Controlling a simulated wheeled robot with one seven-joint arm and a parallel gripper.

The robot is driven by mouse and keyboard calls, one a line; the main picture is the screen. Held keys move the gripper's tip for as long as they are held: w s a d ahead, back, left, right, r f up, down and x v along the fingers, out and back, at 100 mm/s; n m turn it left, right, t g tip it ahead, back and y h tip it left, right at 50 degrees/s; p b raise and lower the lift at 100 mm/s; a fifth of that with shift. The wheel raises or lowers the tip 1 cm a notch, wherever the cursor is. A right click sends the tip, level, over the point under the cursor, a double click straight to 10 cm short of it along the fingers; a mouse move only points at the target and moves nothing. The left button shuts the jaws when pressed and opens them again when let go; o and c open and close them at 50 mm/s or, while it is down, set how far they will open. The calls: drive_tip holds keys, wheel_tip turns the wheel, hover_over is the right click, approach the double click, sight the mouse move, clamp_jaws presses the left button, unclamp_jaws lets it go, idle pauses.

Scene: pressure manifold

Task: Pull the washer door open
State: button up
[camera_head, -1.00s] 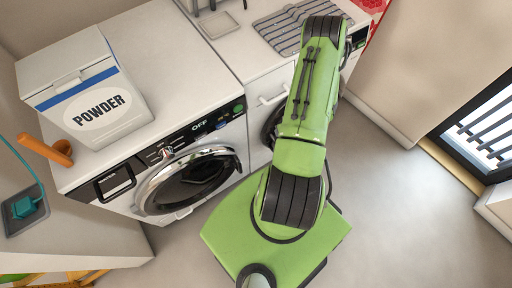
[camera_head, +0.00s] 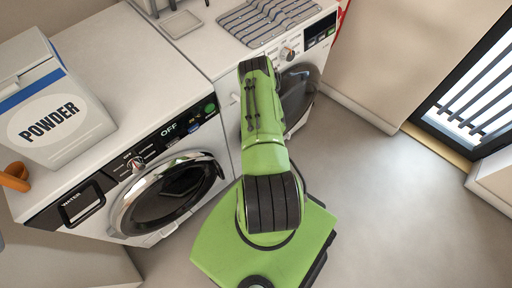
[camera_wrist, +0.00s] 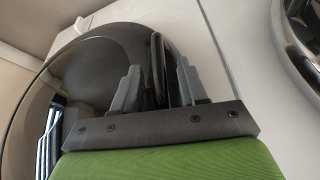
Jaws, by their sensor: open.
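Two white front-loading machines stand side by side. The right machine (camera_head: 222,62) has a round dark door (camera_head: 300,97), partly hidden behind my green arm in the head view. In the wrist view this dark glass door (camera_wrist: 75,62) fills the left and middle. My gripper (camera_wrist: 156,78) is open at the door's edge, with a thin dark upright piece, apparently the handle (camera_wrist: 157,58), between its fingers. I cannot tell whether the fingers touch it, or whether the door is ajar. The gripper is hidden in the head view.
The left machine (camera_head: 120,60) has a chrome-ringed door (camera_head: 170,195) that looks shut and a panel reading OFF. A POWDER box (camera_head: 50,110) sits on it. A striped mat (camera_head: 262,18) lies on the right machine. The floor at the right is clear.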

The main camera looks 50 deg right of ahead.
drive_tip(key=shift+w+f, duration=0.1)
drive_tip(key=shift+f, duration=0.2)
drive_tip(key=shift+c, duration=0.3)
drive_tip(key=shift+r, duration=0.1)
clamp_jaws()
